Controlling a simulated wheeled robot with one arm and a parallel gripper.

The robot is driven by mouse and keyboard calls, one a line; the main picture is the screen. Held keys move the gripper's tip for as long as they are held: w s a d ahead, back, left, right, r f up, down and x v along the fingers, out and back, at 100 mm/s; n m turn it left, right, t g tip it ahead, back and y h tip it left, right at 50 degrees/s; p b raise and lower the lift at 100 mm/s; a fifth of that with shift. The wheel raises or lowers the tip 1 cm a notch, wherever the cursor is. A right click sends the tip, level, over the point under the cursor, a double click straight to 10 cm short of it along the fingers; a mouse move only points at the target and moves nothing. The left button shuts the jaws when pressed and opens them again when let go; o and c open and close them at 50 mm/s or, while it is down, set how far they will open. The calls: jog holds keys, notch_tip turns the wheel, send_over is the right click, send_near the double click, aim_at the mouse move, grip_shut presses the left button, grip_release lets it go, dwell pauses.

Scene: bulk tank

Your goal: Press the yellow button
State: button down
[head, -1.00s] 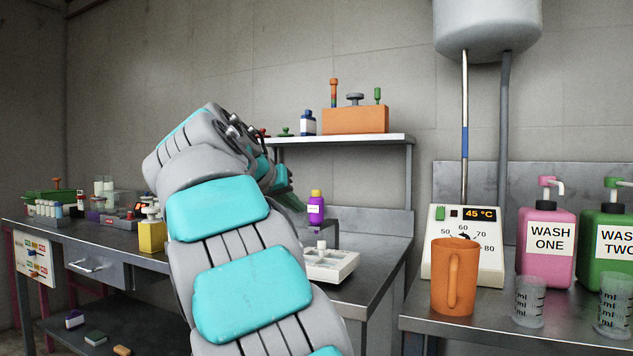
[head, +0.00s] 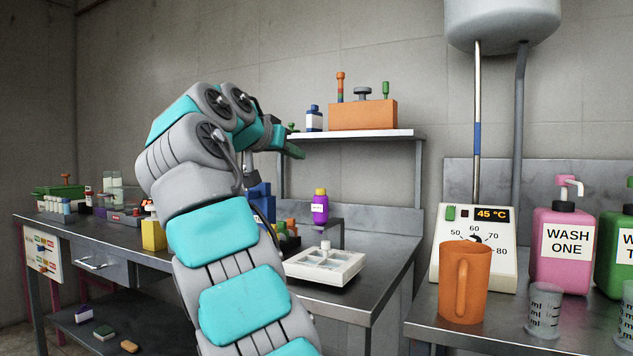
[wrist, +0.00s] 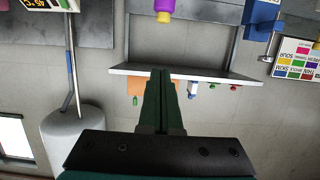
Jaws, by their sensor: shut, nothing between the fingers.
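I cannot make out a yellow button for certain in either view. My gripper (head: 297,152) is shut and empty, raised in front of the wall shelf in the head view. In the wrist view, which is upside down, its dark green fingers (wrist: 162,72) are together and overlap the shelf edge, touching nothing that I can see. A yellow box (head: 153,236) stands on the left bench. A white control box (head: 470,248) with a 45 °C display, a dial and a green switch stands on the right bench. My arm hides part of the left bench.
The wall shelf (head: 350,134) holds an orange block (head: 362,115) and small bottles. A white tray (head: 325,266) and a purple bottle (head: 320,208) are below it. An orange mug (head: 463,285) stands before the control box. A pink wash bottle (head: 562,245) is beside it.

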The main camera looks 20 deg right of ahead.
jog(key=p, duration=0.1)
send_over(321, 191)
jog(key=a, duration=0.1)
notch_tip(321, 191, down, 2)
jog(key=shift+s+a+f+b, duration=0.15)
jog(key=shift+f+b, duration=0.75)
jog(key=shift+f, duration=0.2)
jog(key=shift+s+a+f+b, duration=0.1)
jog(key=shift+f+b, duration=0.8)
jog(key=shift+f, duration=0.2)
jog(key=shift+f, duration=0.1)
